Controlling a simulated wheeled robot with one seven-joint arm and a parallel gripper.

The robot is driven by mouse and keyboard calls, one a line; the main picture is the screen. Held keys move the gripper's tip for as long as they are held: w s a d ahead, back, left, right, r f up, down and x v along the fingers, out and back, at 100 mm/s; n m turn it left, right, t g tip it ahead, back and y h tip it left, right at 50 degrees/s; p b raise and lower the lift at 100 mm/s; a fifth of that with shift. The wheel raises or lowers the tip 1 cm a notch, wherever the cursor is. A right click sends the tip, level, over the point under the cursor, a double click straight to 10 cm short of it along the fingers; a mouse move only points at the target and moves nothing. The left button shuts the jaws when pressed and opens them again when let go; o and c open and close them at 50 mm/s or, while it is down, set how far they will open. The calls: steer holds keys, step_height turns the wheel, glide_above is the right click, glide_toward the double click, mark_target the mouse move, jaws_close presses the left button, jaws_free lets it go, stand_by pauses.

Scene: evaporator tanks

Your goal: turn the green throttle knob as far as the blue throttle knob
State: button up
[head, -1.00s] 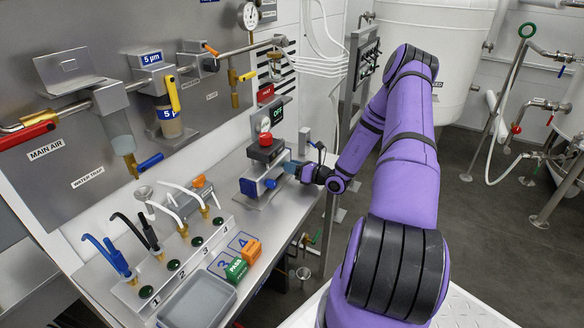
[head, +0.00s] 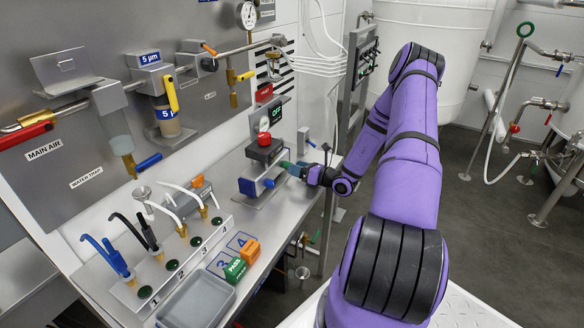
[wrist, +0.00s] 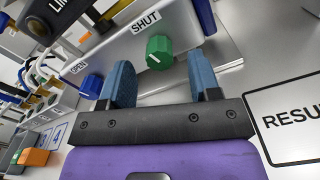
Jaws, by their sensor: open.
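The green throttle knob (wrist: 159,50) sits on a grey plate near the label SHUT in the wrist view. A white mark on it points to the lower left. My gripper (wrist: 160,72) is open, its two blue fingers apart, with the knob just ahead and between them. I cannot see contact. The blue throttle knob (wrist: 91,86) is left of the left finger, near the label OPEN; its mark is not clear. In the head view my gripper (head: 294,170) is at the right side of the valve unit, where the green knob (head: 285,164) and blue knob (head: 268,183) show small.
A red button (head: 265,140) tops a dark box behind the knobs. Green (head: 235,269) and orange (head: 249,250) blocks, a grey tray (head: 197,302) and a hose rack lie left along the bench.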

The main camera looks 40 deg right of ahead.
steer(key=v, duration=0.8)
stand_by(0.4)
steer(key=s+a+r+n+g+y, duration=0.1)
steer(key=a+r+n+g+y, duration=0.4)
steer(key=a+r+n+g, duration=1.3)
steer(key=s+a+r+n+t+h, duration=0.3)
steer(key=s+a+r+n+h, duration=0.2)
steer(key=s+a+r+n, duration=0.2)
steer(key=s+a+r+n+t+h, duration=0.3)
steer(key=s+a+r+n+h, duration=0.2)
steer(key=s+r+n, duration=0.6)
steer(key=shift+s+a+r+h, duration=0.4)
steer(key=shift+s+a+r, duration=0.95)
steer(key=shift+r, duration=1.15)
